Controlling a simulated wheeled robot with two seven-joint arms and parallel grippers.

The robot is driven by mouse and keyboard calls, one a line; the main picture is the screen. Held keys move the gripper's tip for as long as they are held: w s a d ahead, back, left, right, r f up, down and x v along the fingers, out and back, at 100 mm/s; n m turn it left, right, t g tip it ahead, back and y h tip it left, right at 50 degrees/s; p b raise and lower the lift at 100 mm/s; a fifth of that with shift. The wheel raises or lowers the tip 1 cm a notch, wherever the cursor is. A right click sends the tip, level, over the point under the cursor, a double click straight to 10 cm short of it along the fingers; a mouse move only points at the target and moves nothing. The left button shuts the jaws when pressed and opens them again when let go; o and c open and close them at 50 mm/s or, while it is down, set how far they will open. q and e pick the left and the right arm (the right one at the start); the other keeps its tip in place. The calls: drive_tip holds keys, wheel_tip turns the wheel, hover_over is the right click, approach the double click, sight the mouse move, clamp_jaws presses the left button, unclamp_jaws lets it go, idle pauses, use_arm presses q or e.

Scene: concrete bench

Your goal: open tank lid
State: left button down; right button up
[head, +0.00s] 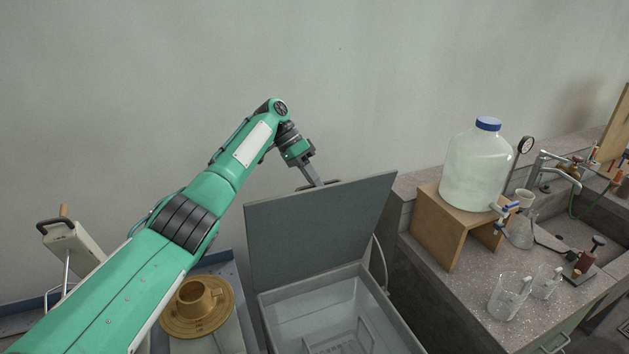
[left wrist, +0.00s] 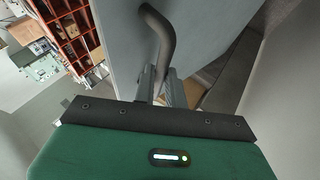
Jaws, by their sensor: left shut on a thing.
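The grey tank lid (head: 318,228) stands raised at the back of the tank (head: 322,312), tilted well up from its rim. The tank is open, and its pale inside shows. My left gripper (head: 314,180) is at the top edge of the lid, on its far side. In the left wrist view the gripper (left wrist: 162,88) is shut on the dark curved lid handle (left wrist: 160,35), which stands out from the lid's grey face (left wrist: 205,35). In the head view the lid hides most of the handle. My right gripper is in neither view.
Right of the tank is a speckled bench (head: 480,290) with a large blue-capped bottle (head: 475,165) on a wooden stand (head: 437,230), beakers (head: 508,297) and a tap (head: 560,168). A brass-coloured flanged ring (head: 212,318) lies left of the tank. The wall is close behind.

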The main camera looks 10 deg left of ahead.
use_arm(q)
drive_tip(key=shift+a+f, duration=0.2)
drive_tip(key=shift+f, duration=0.65)
drive_tip(key=c, duration=1.6)
unclamp_jaws()
drive_tip(key=shift+o, duration=0.7)
drive_tip(key=shift+w+a+f, duration=0.1)
drive_tip(key=shift+w+f, duration=0.05)
drive_tip(key=shift+w, duration=0.15)
drive_tip(key=shift+r, duration=0.3)
drive_tip(key=shift+w, duration=0.15)
